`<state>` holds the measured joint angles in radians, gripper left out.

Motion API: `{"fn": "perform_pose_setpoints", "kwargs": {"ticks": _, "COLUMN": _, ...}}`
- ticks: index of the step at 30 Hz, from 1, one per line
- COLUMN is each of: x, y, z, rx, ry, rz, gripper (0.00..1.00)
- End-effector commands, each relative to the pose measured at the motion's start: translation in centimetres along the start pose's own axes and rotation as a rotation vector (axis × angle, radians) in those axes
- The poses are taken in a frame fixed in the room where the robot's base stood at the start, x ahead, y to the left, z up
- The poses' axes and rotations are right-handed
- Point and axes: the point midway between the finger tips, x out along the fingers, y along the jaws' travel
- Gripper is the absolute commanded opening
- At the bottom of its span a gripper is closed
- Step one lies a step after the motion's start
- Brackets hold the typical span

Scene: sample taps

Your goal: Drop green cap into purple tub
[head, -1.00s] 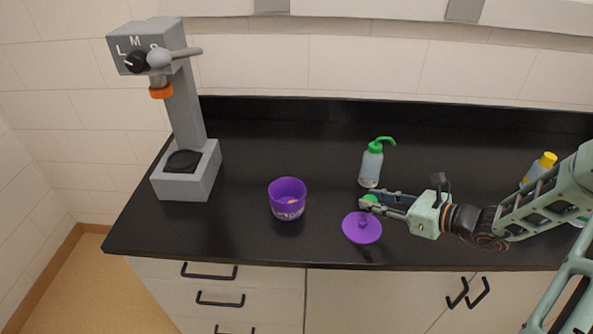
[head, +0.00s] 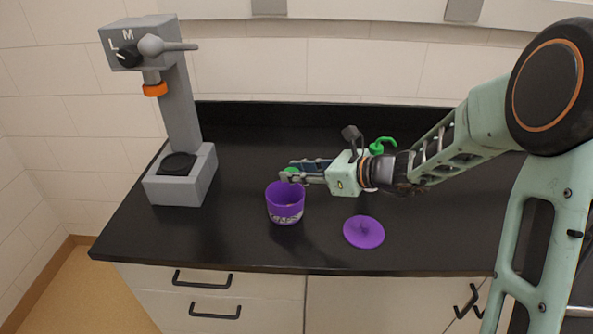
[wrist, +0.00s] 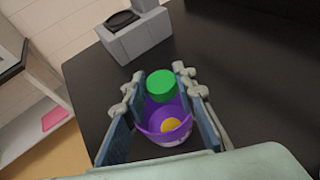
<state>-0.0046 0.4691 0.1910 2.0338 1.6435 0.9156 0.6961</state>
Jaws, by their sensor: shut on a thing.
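The purple tub (head: 285,208) stands upright and open on the black counter; in the wrist view the tub (wrist: 148,125) has a yellow piece (wrist: 170,125) inside. My gripper (head: 289,173) is shut on the green cap (wrist: 162,86), which is between its fingertips. In the head view the green cap (head: 291,170) shows only partly, above the tub's rim at its far side. The wrist view shows the cap overlapping the tub's far rim. I cannot tell how high the cap is above the tub.
The purple lid (head: 364,232) lies flat on the counter, right of the tub. A grey tap stand (head: 181,110) with an orange ring stands at the left. A green-topped bottle (head: 382,146) is mostly hidden behind my arm. The counter's front is mostly clear.

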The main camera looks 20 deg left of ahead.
Motion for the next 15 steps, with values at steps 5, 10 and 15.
{"fn": "perform_pose_setpoints", "kwargs": {"ticks": 5, "x": 1.1, "y": 0.0, "z": -2.5, "rx": 0.000, "ry": 0.000, "rz": 0.001, "gripper": 0.17}}
{"fn": "perform_pose_setpoints", "kwargs": {"ticks": 10, "x": 1.6, "y": 0.0, "z": -3.9, "rx": -0.001, "ry": 0.000, "rz": 0.001, "gripper": 0.17}}
{"fn": "perform_pose_setpoints", "kwargs": {"ticks": 15, "x": 1.6, "y": 0.0, "z": -4.0, "rx": -0.001, "ry": 0.000, "rz": 0.001, "gripper": 0.17}}
